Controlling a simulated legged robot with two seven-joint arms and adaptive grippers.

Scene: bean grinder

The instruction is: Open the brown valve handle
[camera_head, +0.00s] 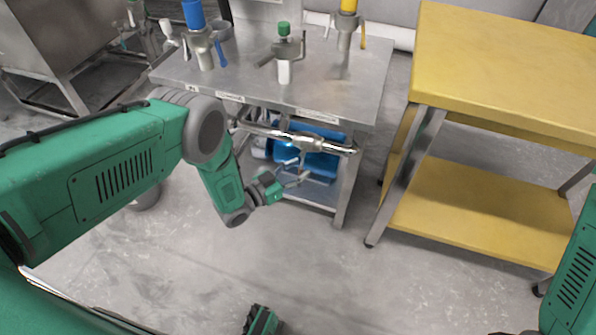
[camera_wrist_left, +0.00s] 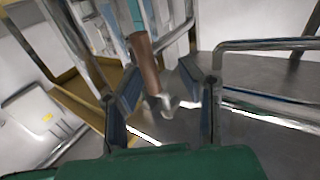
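The brown valve handle (camera_wrist_left: 147,62) shows in the left wrist view as a short brown grip, tilted, with a bright metal part at its lower end. It appears between the two spread fingers of my left gripper (camera_wrist_left: 160,75), with visible gaps on both sides. In the head view my left gripper (camera_head: 293,181) is open, just below the chrome pipe (camera_head: 306,143) at the front of the metal table. I cannot make out the brown handle in the head view.
The metal table (camera_head: 340,87) carries fittings with blue (camera_head: 194,14), green (camera_head: 284,29) and yellow (camera_head: 348,6) tops. A blue bin (camera_head: 322,163) sits on its lower shelf. A yellow cart (camera_head: 500,65) stands to the right. The floor in front is clear.

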